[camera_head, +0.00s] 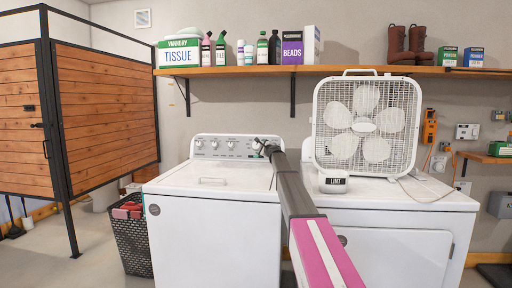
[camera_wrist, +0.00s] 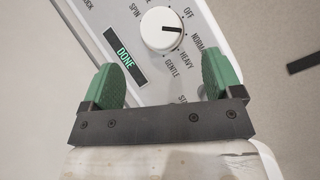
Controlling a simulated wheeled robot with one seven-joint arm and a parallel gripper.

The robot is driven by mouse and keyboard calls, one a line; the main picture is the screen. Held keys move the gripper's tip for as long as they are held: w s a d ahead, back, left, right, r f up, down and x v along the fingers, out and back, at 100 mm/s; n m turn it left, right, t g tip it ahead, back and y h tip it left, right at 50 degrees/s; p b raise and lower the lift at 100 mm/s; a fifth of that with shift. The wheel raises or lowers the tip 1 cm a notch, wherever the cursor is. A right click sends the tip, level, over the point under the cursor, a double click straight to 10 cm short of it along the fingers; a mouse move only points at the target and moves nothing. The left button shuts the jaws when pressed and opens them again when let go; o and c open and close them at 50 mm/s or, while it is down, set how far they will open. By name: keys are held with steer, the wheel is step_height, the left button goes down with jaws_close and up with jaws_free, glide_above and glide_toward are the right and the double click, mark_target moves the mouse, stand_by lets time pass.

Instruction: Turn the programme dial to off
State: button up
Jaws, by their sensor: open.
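The programme dial (camera_wrist: 161,28) is a round white knob with a dark pointer mark on the washer's control panel (camera_wrist: 130,20). Its mark points right in the wrist view, between the printed OFF and NORMAL. A green display beside it reads DONE. My gripper (camera_wrist: 163,78) is open, its two green-padded fingers wide apart and nothing between them. The dial lies ahead of the fingertips, roughly centred between them, and the fingers look clear of it. In the head view, my gripper (camera_head: 266,147) is at the right end of the white washer's (camera_head: 205,230) panel, partly covering it.
A white dryer (camera_head: 400,245) stands right of the washer, with a box fan (camera_head: 365,122) and a LINT box (camera_head: 334,182) on top. A shelf (camera_head: 340,71) of bottles and boxes runs above. A dark basket (camera_head: 133,245) stands left. The washer's lid is clear.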

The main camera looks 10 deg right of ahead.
mark_target(256, 145)
steer(key=x, duration=0.9)
steer(key=shift+w, duration=0.15)
steer(key=shift+a+f, duration=0.1)
steer(key=c, duration=0.9)
